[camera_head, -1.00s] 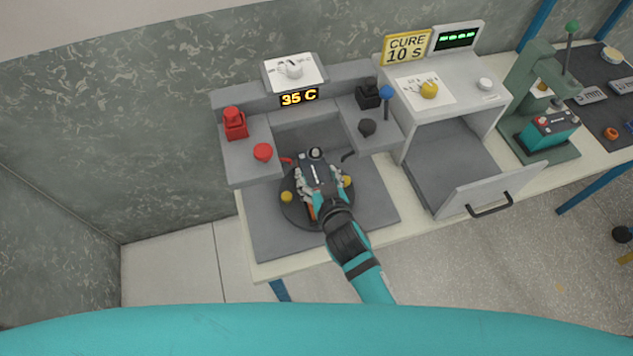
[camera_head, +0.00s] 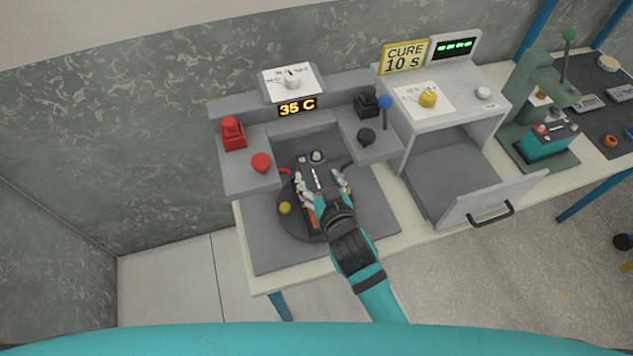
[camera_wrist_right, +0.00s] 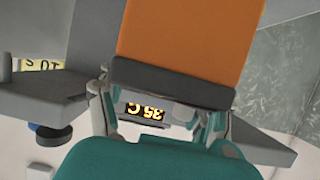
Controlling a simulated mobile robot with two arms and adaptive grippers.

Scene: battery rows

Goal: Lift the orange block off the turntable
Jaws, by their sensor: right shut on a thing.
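The orange block shows large at the top of the right wrist view (camera_wrist_right: 190,40), with a dark band along its lower edge. In the head view only a strip of the block (camera_head: 313,219) shows beside my right gripper (camera_head: 324,188). My right gripper is shut on the block; its fingers stand on either side. The dark round turntable (camera_head: 292,226) lies below, mostly covered by the gripper and wrist. Whether the block touches the turntable or is just above it is hidden. My left gripper is not in view.
A green press (camera_head: 540,100) stands farther right.

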